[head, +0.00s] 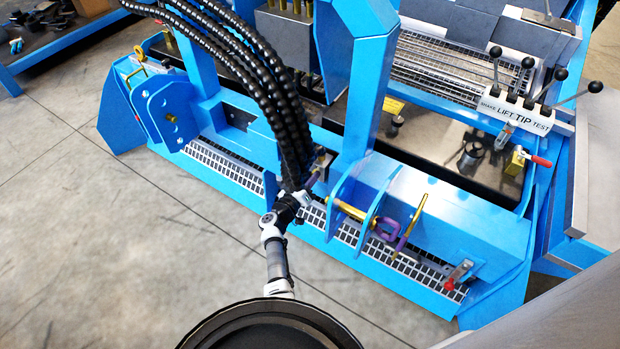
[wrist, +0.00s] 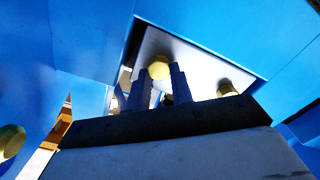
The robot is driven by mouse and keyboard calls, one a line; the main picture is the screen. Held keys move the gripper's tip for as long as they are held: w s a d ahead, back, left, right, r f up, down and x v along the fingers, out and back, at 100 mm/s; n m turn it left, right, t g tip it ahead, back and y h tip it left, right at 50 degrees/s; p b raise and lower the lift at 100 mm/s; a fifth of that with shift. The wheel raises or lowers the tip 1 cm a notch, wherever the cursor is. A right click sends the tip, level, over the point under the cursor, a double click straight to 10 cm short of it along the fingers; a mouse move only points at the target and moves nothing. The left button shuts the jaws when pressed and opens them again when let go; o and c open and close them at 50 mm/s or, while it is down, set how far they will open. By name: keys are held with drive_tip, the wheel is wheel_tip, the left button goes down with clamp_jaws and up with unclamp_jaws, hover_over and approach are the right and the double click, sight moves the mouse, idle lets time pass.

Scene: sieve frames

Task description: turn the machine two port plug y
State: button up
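My gripper (head: 318,168) reaches in under the black hoses at the blue machine (head: 385,190); its fingers are small and partly hidden there. In the wrist view my gripper (wrist: 162,72) shows two dark fingers standing apart. A round yellow knob-like end (wrist: 158,67) shows between their tips. I cannot tell whether the fingers touch it or only flank it. It lies in front of a pale plate (wrist: 190,55) framed by blue walls. No label marks a plug as two port or y, so I cannot tell whether this is it.
Thick black hoses (head: 255,75) hang beside my arm. A gold pin (head: 352,210) and a purple shackle (head: 388,230) are to the right. Levers (head: 527,85) stand at the upper right. Floor at left is clear.

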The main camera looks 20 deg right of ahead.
clamp_jaws()
drive_tip(key=shift+m, duration=0.3)
drive_tip(key=shift+s+d+m+p, duration=0.1)
drive_tip(key=shift+s+m+p, duration=0.1)
drive_tip(key=shift+m, duration=3)
drive_tip(key=shift+s+d+m+p, duration=0.1)
drive_tip(key=shift+m+p, duration=0.1)
drive_tip(key=shift+m, duration=3)
drive_tip(key=o, duration=0.6)
unclamp_jaws()
